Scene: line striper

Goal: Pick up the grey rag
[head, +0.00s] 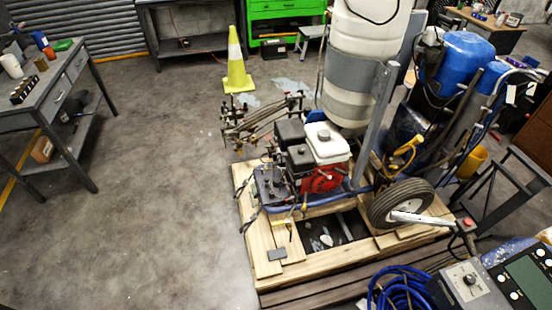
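A small flat grey piece (277,254) lies on the front boards of the wooden pallet (262,225), left of centre. It may be the grey rag, but it is too small to tell cloth from something else. Several pale scraps (326,240) lie on the dark area inside the pallet frame. Neither of my grippers shows in the head view.
The line striper, with its red and white engine (322,165) and black wheel (400,203), stands on the pallet. A blue hose (400,288) and a control box (470,287) are at front right. A grey workbench (60,85) is left, a yellow cone (236,70) behind. Left-centre floor is clear.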

